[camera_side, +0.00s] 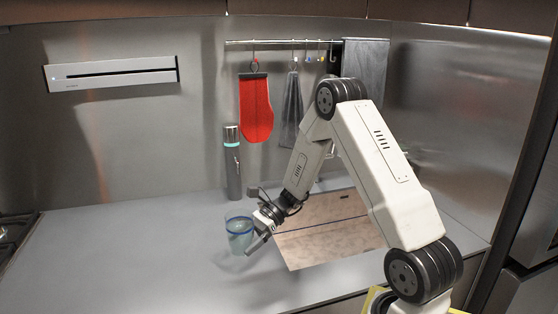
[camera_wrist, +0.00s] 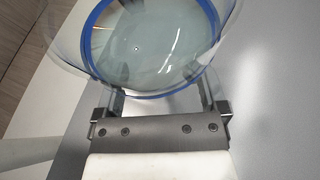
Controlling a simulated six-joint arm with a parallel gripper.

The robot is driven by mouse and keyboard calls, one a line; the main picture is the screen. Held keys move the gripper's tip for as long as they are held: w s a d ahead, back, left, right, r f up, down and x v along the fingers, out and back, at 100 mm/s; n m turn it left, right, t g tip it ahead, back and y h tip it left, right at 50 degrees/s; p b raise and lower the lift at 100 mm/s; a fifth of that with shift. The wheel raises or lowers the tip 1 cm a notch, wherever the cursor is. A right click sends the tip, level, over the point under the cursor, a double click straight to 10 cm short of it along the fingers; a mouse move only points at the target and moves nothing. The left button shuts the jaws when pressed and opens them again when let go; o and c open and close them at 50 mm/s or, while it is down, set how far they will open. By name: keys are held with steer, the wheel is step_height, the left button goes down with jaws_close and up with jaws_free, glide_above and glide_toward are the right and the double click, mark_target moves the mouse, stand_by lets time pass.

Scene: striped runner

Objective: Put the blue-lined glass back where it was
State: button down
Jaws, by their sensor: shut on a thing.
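The blue-lined glass (camera_side: 239,238) is a clear tumbler with a blue line around it. It is on or just above the grey counter, left of the board; I cannot tell whether its base touches. My gripper (camera_side: 260,232) reaches it from the right and is shut on it. In the wrist view the glass (camera_wrist: 150,45) fills the top of the picture, its blue ring seen from above, between the two fingers of my gripper (camera_wrist: 160,103). The glass looks empty.
A patterned pinkish board or runner (camera_side: 325,235) lies right of the glass. A dark bottle (camera_side: 232,165) with a teal band stands behind it by the wall. A red mitt (camera_side: 256,108) and cloths hang from a rail (camera_side: 280,42). The counter (camera_side: 120,250) is clear at left.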

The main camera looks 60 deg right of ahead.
mark_target(237, 266)
steer(key=shift+w+d+f, duration=0.15)
steer(key=shift+w+f, duration=0.6)
steer(key=shift+f, duration=0.15)
steer(key=shift+w+d+f, duration=0.1)
steer(key=shift+w+f, duration=0.65)
steer(key=shift+f, duration=0.1)
steer(key=shift+w+f, duration=0.2)
steer(key=shift+f, duration=1.65)
jaws_free()
steer(key=shift+f, duration=0.15)
